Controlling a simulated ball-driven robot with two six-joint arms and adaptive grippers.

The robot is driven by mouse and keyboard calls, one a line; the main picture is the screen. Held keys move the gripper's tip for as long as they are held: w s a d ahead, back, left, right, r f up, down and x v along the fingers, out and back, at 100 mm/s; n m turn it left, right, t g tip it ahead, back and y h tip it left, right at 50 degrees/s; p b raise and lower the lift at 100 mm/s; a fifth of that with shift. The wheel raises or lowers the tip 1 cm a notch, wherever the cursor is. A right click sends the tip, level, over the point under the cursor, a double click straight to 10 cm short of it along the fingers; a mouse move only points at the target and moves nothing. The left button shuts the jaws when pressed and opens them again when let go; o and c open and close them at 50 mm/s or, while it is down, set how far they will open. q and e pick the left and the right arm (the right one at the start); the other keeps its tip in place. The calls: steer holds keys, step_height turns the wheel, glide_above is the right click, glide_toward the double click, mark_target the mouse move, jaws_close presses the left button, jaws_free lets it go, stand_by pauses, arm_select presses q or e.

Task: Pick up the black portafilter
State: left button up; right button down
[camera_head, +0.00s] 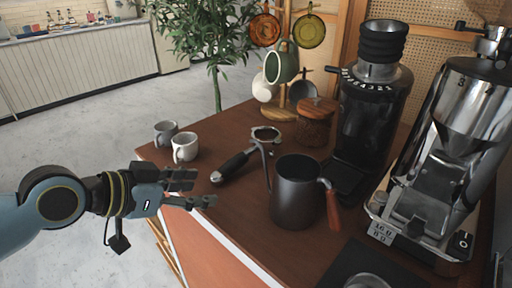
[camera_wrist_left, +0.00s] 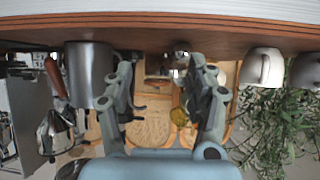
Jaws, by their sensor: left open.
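The black portafilter (camera_head: 234,165) lies on the brown wooden counter. Its black handle points to the front left, and its metal head lies farther back beside the dark kettle. My left gripper (camera_head: 203,188) is at the counter's front left edge, a short way left of the handle end. Its fingers are spread and empty, pointing toward the handle. In the left wrist view, which is upside down, both fingers of the left gripper (camera_wrist_left: 160,78) stand apart. The portafilter (camera_wrist_left: 178,60) seems to show partly between them, end-on. My right gripper is not in view.
A dark kettle (camera_head: 296,195) with a wooden handle stands right of the portafilter. Two cups (camera_head: 185,148) stand behind my gripper. A mug tree, a lidded jar (camera_head: 315,125), a grinder (camera_head: 370,110) and an espresso machine (camera_head: 450,150) fill the back and right.

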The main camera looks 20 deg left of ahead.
mark_target(228, 163)
arm_select(q)
steer(key=w+a+t, duration=0.1)
steer(key=w+a+r, duration=0.1)
steer(key=shift+w+a+r+t, duration=0.25)
steer(key=shift+w+r+t, duration=0.05)
steer(key=shift+t, duration=0.1)
steer(key=x, duration=0.4)
steer(key=shift+w+b, duration=0.4)
steer(key=shift+w+d+f, duration=0.2)
steer(key=shift+w+d, duration=0.1)
steer(key=shift+w, duration=0.3)
steer(key=x, duration=0.3)
steer(key=shift+w+d+p, duration=0.3)
steer(key=shift+d, duration=0.05)
steer(key=shift+w+d+f, duration=0.15)
steer(key=shift+w+f, duration=0.1)
steer(key=shift+w, duration=0.15)
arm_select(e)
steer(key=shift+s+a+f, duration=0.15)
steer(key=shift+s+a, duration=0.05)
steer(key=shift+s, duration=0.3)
arm_select(q)
steer(key=shift+s, duration=0.1)
steer(key=c, duration=1.1)
jaws_close()
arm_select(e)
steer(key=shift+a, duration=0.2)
